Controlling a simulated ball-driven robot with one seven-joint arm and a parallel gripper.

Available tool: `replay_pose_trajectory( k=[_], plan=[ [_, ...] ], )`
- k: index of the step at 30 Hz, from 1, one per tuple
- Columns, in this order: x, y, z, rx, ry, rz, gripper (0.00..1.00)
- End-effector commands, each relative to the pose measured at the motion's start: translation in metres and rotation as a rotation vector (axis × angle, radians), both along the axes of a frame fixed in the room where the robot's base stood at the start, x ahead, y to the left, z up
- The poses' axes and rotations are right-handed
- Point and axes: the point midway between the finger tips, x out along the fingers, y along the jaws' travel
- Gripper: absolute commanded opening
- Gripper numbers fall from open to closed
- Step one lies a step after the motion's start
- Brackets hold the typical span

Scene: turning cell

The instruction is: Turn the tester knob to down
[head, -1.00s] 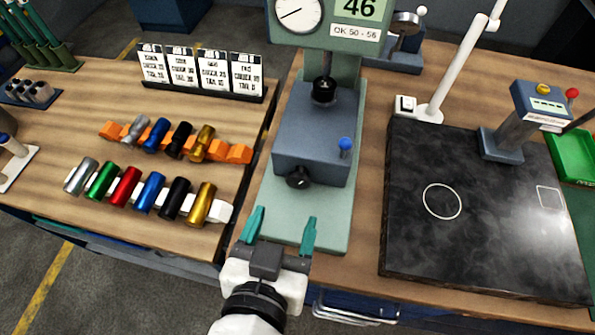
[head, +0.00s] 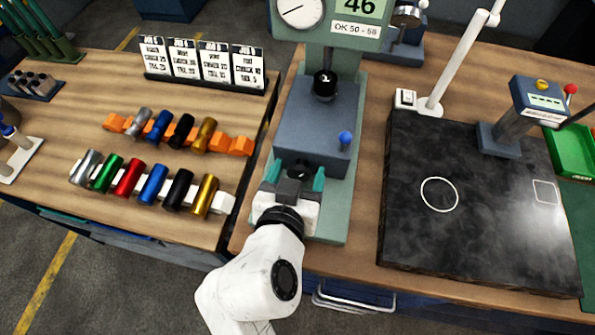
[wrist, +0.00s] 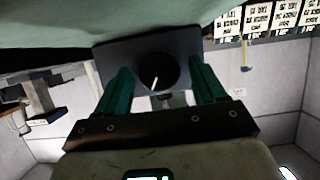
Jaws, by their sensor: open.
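The tester (head: 316,133) is a green stand with a grey-blue block, a dial and a display reading 46. Its black knob (head: 299,170) is on the block's front face, partly hidden by my gripper in the head view. In the wrist view the knob (wrist: 157,72) is round with a white mark line, tilted slightly from the picture's vertical. My gripper (head: 296,178) is open in front of the knob. In the wrist view its teal fingers (wrist: 160,88) stand on either side of the knob's lower part, with visible gaps; I cannot tell how deep they reach.
A blue-tipped lever (head: 345,139) stands on the block's right. A rack of coloured cylinders (head: 152,184) lies to the left, with an orange rack (head: 240,146) behind it. A black slab (head: 470,220) lies to the right. Job cards (head: 200,62) stand behind.

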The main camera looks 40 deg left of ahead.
Motion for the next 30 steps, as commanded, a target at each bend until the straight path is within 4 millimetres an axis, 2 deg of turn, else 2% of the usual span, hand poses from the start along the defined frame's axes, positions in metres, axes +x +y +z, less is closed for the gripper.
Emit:
replay_pose_trajectory(
  k=[2, 18, 30],
  plan=[
    [-0.0001, 0.0, 0.0, 0.0, 0.0, 0.0, 0.67],
    [-0.0002, -0.0003, 0.0002, 0.0, 0.0, 0.0, 0.16],
    [-0.0001, 0.0009, 0.0008, -0.089, -0.056, -0.001, 0.16]
  ],
)
